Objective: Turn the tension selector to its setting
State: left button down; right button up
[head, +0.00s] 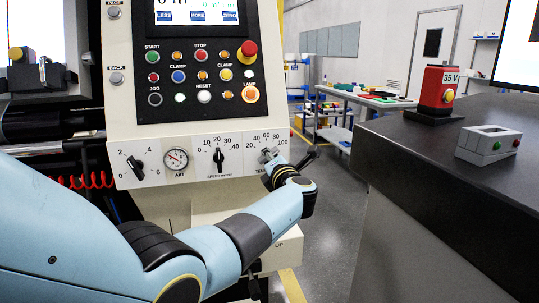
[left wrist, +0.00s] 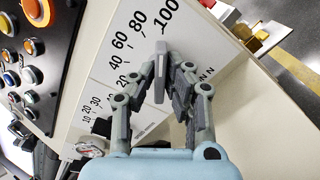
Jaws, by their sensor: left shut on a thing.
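The tension selector, a grey bar knob (left wrist: 160,72), sits on the white panel with its scale of 20, 40, 60, 80 and 100 around it. My left gripper (left wrist: 160,82) is shut on the knob, one finger on each side. In the wrist view the knob's far end lies below the 80 and 100 marks; I cannot tell the exact reading. In the head view my left gripper (head: 268,156) is at the panel's lower right and covers most of the knob and its label. My right gripper is not in view.
Left of the selector are the speed selector (head: 218,160), the air gauge (head: 176,159) and another black selector (head: 136,167). Above is a black button panel (head: 200,70). A dark counter (head: 430,135) stands at the right, with floor (head: 325,185) between.

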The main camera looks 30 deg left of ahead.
pick_arm(q)
jog(key=shift+m, duration=0.4)
jog(key=c, duration=1.4)
grip_release()
jog(key=shift+d, duration=0.1)
jog(key=v, duration=0.7)
jog(key=shift+s+d, duration=0.1)
jog(key=shift+d, duration=0.05)
